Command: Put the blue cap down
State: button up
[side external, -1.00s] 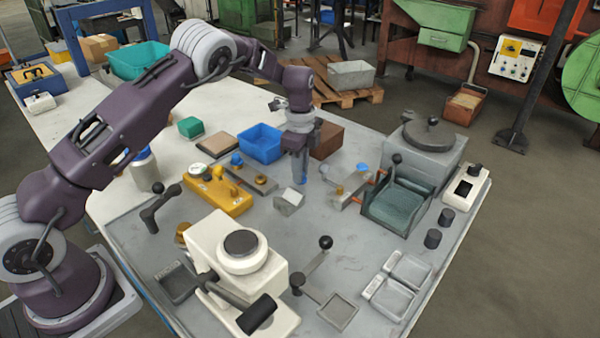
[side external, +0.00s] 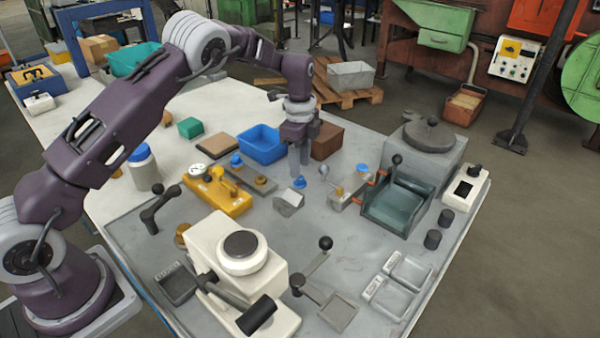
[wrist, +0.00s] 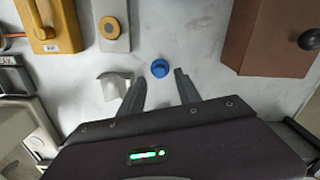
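The blue cap (side external: 300,182) stands on the grey table top just right of a small grey angled block (side external: 288,200). The wrist view shows the cap (wrist: 160,68) on the bare surface, just beyond and between my fingertips. My gripper (side external: 299,170) points down above the cap. In the wrist view my gripper (wrist: 160,78) has its two fingers spread, with nothing between them. A clear gap shows between each finger and the cap.
A blue bin (side external: 261,144) and a brown block (side external: 327,141) stand behind the cap. A yellow fixture (side external: 217,192) lies to the left. A metal block with a blue top (side external: 350,190) and a green-grey tray (side external: 397,205) stand to the right.

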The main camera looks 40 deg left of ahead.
notch_tip(320, 180, up, 9)
jog(key=shift+f, duration=0.2)
jog(key=s+d+r+n+t, duration=0.3)
jog(key=s+r+n, duration=0.6)
jog(key=s+r, duration=0.9)
jog(key=s+f+n+t, duration=0.1)
jog(key=s+f+n, duration=0.1)
jog(key=s, duration=0.8)
jog(key=s+d+f+n+t, duration=0.1)
jog(key=s+f+n, duration=0.2)
jog(key=s, duration=0.7)
jog(key=shift+d+n+t, duration=0.3)
jog(key=shift+n, duration=0.2)
